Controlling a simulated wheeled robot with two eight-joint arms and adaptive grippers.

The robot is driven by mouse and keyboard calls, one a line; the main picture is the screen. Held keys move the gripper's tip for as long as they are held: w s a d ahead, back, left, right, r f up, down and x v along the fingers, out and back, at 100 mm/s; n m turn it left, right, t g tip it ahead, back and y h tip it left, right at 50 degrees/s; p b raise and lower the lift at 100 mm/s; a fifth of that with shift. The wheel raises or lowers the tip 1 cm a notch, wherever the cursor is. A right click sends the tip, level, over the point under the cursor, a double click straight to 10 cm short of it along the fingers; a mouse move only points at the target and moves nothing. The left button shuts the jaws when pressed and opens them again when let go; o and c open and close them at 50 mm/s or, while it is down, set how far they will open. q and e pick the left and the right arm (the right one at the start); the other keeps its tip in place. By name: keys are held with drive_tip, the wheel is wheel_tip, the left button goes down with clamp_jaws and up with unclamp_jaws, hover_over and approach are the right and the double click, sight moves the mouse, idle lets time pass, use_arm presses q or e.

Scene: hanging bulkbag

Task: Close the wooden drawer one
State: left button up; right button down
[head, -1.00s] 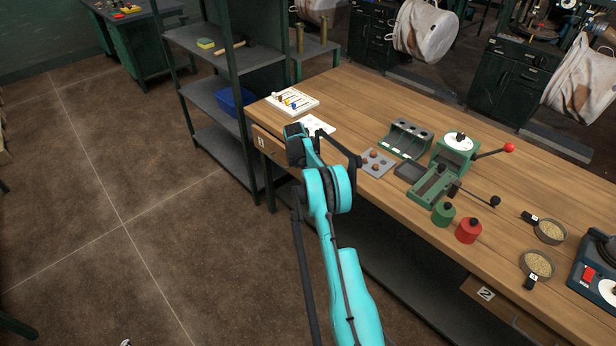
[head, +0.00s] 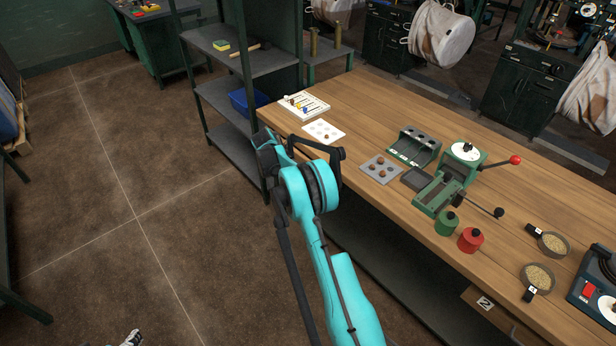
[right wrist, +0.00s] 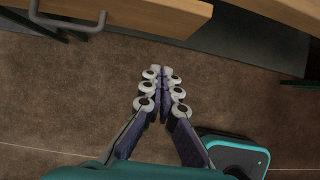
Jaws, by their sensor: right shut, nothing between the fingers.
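The wooden drawer one shows as a light wood panel (right wrist: 165,14) with a grey bar handle (right wrist: 88,22) at the top left of the right wrist view. A gap separates its right end from another wooden edge, so it looks pulled out; how far I cannot tell. A small grey-white tip at the bottom left, probably my left gripper (head: 131,338), is cut off.
The wooden workbench (head: 390,110) holds a green press (head: 450,180), red and green pots, and bowls of grain. A grey shelf (head: 240,65) stands beyond the bench's left end. The floor (head: 130,190) on the left is clear.

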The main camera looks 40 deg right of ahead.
drive_tip(key=w+d+f+h+b, duration=0.2)
drive_tip(key=d+f+h+b, duration=0.1)
drive_tip(key=d+f+b, duration=0.2)
wheel_tip(320, 180, down, 3)
drive_tip(key=shift+d+r+t, duration=0.1)
drive_tip(key=shift+d+t, duration=0.2)
drive_tip(key=shift+d, duration=0.95)
drive_tip(key=shift+s+d, duration=0.1)
